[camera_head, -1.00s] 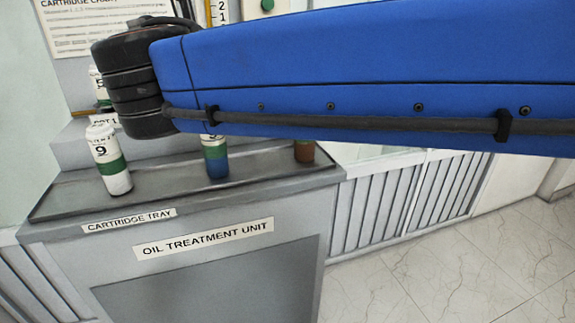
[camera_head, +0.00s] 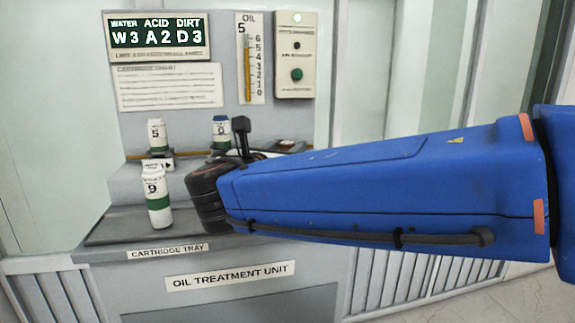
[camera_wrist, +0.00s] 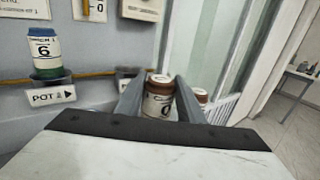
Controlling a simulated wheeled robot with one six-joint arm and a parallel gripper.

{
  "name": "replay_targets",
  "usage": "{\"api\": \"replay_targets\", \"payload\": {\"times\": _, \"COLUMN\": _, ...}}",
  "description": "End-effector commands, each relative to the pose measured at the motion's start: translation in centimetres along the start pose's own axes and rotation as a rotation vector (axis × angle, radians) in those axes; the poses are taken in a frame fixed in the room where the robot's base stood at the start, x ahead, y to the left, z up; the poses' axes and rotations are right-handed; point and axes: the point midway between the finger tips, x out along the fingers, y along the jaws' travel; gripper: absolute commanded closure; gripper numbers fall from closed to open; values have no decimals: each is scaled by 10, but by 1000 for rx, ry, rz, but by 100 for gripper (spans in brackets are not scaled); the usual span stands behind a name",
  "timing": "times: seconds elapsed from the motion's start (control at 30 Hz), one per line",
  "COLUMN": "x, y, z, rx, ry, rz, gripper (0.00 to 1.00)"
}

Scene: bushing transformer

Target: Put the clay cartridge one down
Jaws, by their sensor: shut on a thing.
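My gripper (camera_wrist: 159,103) is shut on a brown-capped cartridge (camera_wrist: 159,98) with a white label, seen between the two grey fingers in the wrist view. I take it for the clay cartridge; its lower part is hidden by the gripper body. I cannot tell if its base touches anything. A second brown-capped cartridge (camera_wrist: 202,97) shows just right of the right finger, partly hidden. In the head view, a dark part of my gripper (camera_head: 241,132) stands above the wrist, right of the blue-topped cartridge. The held cartridge is not clearly visible there.
A white-and-green cartridge (camera_head: 157,203) stands on the cartridge tray (camera_head: 104,232). My arm hides the tray's right side.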

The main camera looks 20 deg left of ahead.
Motion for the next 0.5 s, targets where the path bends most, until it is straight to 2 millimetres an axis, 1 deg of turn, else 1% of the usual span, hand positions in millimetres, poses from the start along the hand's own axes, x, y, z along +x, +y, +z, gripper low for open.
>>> {"api": "replay_targets", "payload": {"times": 0.2, "x": 0, "y": 0, "z": -26, "rx": -2, "ry": 1, "rz": -1, "gripper": 100}}
{"api": "replay_targets", "payload": {"times": 0.27, "x": 0, "y": 0, "z": -32, "rx": -1, "ry": 0, "rz": 0, "gripper": 100}}
{"api": "replay_targets", "payload": {"times": 0.5, "x": 0, "y": 0, "z": -34, "rx": 0, "ry": 0, "rz": 0, "gripper": 100}}
